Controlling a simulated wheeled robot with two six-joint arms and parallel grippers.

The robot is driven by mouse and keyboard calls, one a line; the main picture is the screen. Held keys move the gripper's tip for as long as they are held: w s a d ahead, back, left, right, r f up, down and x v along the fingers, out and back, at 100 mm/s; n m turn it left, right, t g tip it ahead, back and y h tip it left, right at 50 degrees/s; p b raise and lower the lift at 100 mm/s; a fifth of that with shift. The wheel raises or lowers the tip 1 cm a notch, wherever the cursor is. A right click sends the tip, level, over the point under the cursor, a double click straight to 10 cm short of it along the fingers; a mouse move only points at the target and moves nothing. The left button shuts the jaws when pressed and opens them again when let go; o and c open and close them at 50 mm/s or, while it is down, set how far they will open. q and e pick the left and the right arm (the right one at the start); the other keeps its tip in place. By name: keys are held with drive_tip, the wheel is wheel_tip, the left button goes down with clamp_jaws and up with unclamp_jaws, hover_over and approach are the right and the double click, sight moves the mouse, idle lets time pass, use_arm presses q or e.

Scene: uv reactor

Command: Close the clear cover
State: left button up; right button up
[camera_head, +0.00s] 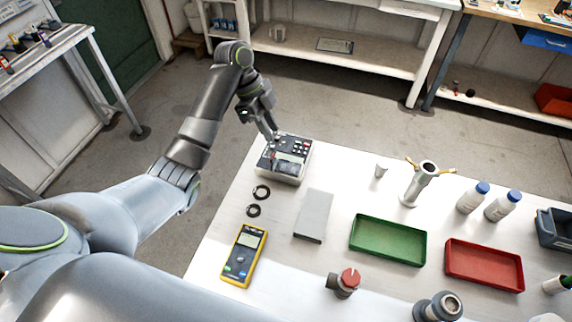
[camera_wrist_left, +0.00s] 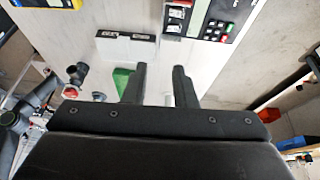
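A grey-white box-shaped device (camera_head: 285,160) with a dark control panel, small buttons and red marks stands at the table's far left corner. A panel with keys and red parts (camera_wrist_left: 208,18) shows at the top of the left wrist view. I cannot make out a clear cover separately from the device, nor tell its angle. My left gripper (camera_head: 271,134) points down at the back left edge of the device, very close to it; contact cannot be told. In the wrist view its two fingers (camera_wrist_left: 160,88) stand apart with nothing seen between them. My right gripper is not in view.
On the white table are black rings (camera_head: 257,200), a yellow meter (camera_head: 243,256), a grey block (camera_head: 313,215), a green tray (camera_head: 388,262), a red tray (camera_head: 484,286), a metal cylinder (camera_head: 420,183), white bottles (camera_head: 473,198) and a red-knobbed valve (camera_head: 345,282). Open floor lies behind the table.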

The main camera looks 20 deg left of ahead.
sight(286, 166)
use_arm(q)
drive_tip(key=p+x, duration=0.2)
drive_tip(key=x, duration=0.9)
drive_tip(key=shift+d+f, duration=0.15)
drive_tip(key=shift+f, duration=0.35)
clamp_jaws()
